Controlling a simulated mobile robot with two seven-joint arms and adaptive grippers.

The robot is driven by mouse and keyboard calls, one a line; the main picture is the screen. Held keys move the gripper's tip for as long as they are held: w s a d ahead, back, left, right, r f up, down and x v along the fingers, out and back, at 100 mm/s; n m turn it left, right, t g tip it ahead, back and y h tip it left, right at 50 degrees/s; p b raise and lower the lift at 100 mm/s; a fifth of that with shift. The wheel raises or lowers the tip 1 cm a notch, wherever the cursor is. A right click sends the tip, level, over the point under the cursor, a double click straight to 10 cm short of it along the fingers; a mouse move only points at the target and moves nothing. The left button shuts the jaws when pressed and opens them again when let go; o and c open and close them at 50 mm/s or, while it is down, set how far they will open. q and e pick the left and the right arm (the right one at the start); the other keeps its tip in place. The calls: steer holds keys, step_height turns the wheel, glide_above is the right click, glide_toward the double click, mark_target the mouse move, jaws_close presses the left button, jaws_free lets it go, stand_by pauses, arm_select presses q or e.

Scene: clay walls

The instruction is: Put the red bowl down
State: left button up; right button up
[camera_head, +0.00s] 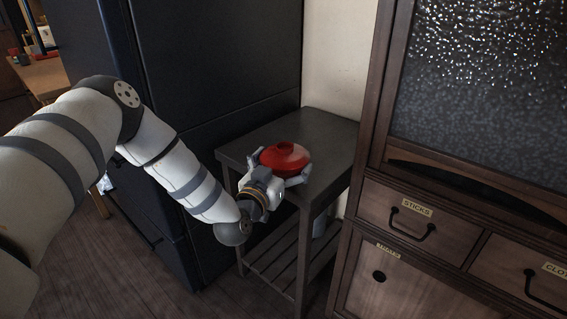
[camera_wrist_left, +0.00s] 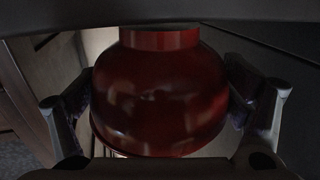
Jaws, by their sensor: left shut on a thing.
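In the left wrist view the bowl (camera_wrist_left: 160,98) fills the middle between the two fingers of the left gripper (camera_wrist_left: 160,112). I cannot tell whether the bowl touches the tabletop or hangs just above it. My right gripper is not in view.
A dark fridge-like cabinet (camera_head: 215,60) stands behind and left of the table. A wooden cabinet (camera_head: 440,225) with labelled drawers stands close on the right. The tabletop has bare room behind and right of the bowl. The table has a slatted lower shelf (camera_head: 275,262).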

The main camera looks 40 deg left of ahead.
arm_select(q)
steer(key=shift+f, duration=0.2)
steer(key=o, duration=0.9)
steer(key=shift+o, duration=0.2)
